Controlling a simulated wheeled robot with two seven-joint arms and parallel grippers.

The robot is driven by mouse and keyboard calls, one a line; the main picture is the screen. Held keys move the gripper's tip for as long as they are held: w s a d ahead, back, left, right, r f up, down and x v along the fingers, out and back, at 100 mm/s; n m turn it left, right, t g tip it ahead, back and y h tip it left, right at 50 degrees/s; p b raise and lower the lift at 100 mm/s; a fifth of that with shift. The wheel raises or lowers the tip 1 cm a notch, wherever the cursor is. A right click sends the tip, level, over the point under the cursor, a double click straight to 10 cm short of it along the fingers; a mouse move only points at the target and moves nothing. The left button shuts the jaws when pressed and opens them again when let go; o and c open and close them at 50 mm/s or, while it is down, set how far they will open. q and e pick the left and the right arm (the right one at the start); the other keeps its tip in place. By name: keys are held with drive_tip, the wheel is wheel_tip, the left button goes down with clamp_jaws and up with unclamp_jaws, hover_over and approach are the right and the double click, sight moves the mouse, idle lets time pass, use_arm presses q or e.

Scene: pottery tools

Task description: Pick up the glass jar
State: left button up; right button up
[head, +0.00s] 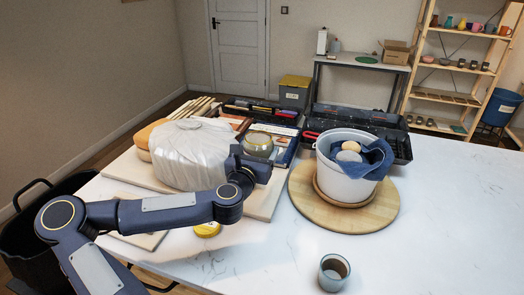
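The glass jar (258,141) appears as a round, clear vessel with a yellowish top, just right of the plastic-wrapped clay block (191,158). Its lower part is hidden behind my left gripper (254,160). My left arm reaches in from the left, over the near side of the boards, and the gripper is right at the jar in the picture. The fingers are small and partly hidden, so I cannot tell whether they are around the jar, touching it or apart. My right gripper is not in view.
A white bucket (345,185) with a blue cloth stands on a round wooden board (303,206) to the right. A grey cup (334,272) stands near the front. A yellow-lidded tin (207,229) sits below my forearm. Black toolboxes (360,116) lie behind. The right tabletop is clear.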

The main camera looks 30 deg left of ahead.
sight(253, 152)
use_arm(q)
drive_tip(key=shift+s+d+r, duration=0.2)
drive_tip(key=shift+s+r, duration=0.2)
drive_tip(key=shift+s, duration=0.4)
drive_tip(key=shift+s+d+r, duration=0.15)
drive_tip(key=shift+s+r, duration=0.25)
drive_tip(key=shift+s, duration=0.4)
drive_tip(key=shift+s+d+r, duration=0.2)
drive_tip(key=shift+s+r, duration=0.2)
drive_tip(key=shift+s, duration=0.4)
